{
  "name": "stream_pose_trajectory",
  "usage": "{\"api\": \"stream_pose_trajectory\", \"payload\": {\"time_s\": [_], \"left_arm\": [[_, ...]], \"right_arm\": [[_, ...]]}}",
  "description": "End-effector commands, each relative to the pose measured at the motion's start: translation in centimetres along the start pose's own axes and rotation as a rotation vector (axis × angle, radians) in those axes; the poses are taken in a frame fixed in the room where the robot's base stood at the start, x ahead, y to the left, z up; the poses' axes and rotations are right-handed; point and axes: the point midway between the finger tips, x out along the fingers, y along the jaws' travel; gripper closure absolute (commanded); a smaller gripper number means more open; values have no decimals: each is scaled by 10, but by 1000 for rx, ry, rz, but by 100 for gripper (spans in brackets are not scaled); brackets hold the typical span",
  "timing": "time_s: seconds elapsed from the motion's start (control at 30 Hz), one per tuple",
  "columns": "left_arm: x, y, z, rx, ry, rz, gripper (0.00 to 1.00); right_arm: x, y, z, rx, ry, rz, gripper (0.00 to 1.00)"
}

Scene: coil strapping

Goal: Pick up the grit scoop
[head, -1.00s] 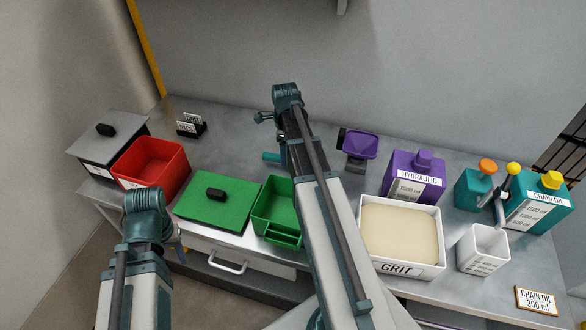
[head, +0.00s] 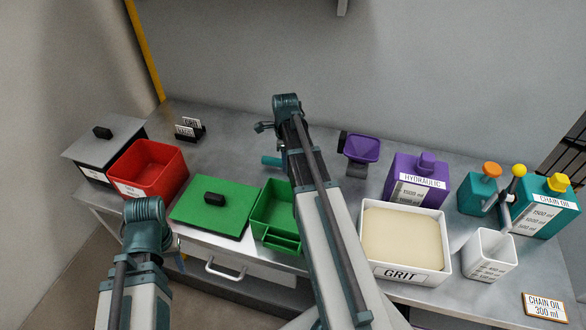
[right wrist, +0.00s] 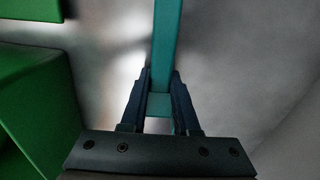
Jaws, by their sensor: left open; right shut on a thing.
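A teal bar (right wrist: 168,40), which looks like the grit scoop's handle, runs up from between my right gripper's fingers (right wrist: 160,100) in the right wrist view. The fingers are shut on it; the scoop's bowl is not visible. The white grit bin (head: 447,262), full of pale grit, stands right of my right arm.
A green lidded box (head: 230,223) and an open green bin (head: 277,207) stand left of my right arm, a red bin (head: 181,178) further left.

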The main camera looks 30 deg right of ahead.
Motion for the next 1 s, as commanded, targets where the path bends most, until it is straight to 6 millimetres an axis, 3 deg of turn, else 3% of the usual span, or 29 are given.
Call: {"api": "stream_pose_trajectory", "payload": {"time_s": [0.37,0.57,1.0], "left_arm": [[-1,0,0,0,0,0,50],[-11,-1,1,0,0,0,50],[-72,-7,4,0,0,0,50]], "right_arm": [[-1,0,0,0,0,0,100],[-11,0,0,0,0,0,100],[-73,0,0,0,0,0,100]]}}
